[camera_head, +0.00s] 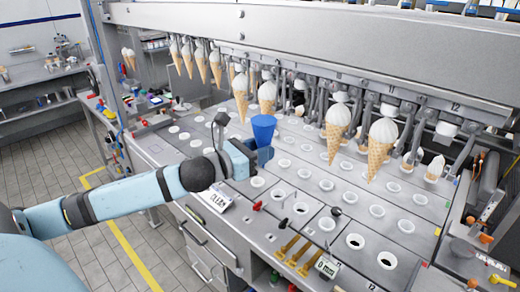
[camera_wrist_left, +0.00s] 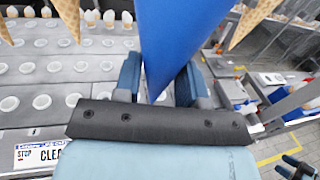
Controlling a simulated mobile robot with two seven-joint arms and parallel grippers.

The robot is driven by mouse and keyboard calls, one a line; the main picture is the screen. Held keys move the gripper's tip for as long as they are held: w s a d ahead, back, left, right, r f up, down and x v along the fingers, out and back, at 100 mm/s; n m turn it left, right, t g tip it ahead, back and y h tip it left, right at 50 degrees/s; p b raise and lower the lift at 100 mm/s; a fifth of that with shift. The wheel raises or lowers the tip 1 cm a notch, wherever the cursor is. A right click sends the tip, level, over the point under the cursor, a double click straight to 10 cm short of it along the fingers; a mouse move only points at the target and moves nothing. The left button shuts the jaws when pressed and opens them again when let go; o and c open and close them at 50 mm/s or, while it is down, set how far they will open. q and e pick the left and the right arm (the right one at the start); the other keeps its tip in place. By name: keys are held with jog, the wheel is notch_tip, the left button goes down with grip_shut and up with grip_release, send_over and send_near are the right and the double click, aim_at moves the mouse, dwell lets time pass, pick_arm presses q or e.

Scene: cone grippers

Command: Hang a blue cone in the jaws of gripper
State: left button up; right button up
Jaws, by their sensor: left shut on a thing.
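A blue cone (camera_head: 263,130) is held upright, point down, by my left gripper (camera_head: 258,156) above the metal bench. The left gripper is shut on the cone. In the left wrist view the blue cone (camera_wrist_left: 175,40) fills the middle, between the two fingers of the left gripper (camera_wrist_left: 158,85). A row of hanging jaws (camera_head: 340,92) runs along the rail behind the cone. Several jaws hold cones with white tops, such as the large one (camera_head: 380,150) at the right. My right gripper does not show in the head view.
The bench top (camera_head: 310,205) has rows of white-rimmed holes. Brass handles (camera_head: 290,250) and a small sign (camera_head: 327,266) stand at its front edge. A long metal beam (camera_head: 330,45) runs above the hanging cones. Side shelves (camera_head: 40,80) stand at the far left.

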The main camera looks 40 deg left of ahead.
pick_arm(q)
jog(key=shift+r, duration=0.1)
jog(key=w+p, duration=0.2)
jog(key=w, duration=0.4)
jog(key=shift+w+d, duration=0.25)
jog(key=shift+d, duration=0.05)
jog(key=shift+w+p, duration=0.1)
jog(key=shift+p, duration=0.35)
jog(key=shift+a+p+x, duration=0.15)
jog(key=shift+x, duration=0.65)
jog(key=shift+a+p+x, duration=0.15)
jog(key=shift+a+x, duration=0.05)
jog(key=shift+x, duration=0.55)
jog(key=shift+w, duration=0.25)
jog(key=shift+a+x, duration=0.15)
jog(key=shift+x, duration=0.75)
jog(key=shift+a+x, duration=0.2)
jog(key=shift+x, duration=0.75)
jog(key=shift+w, duration=0.1)
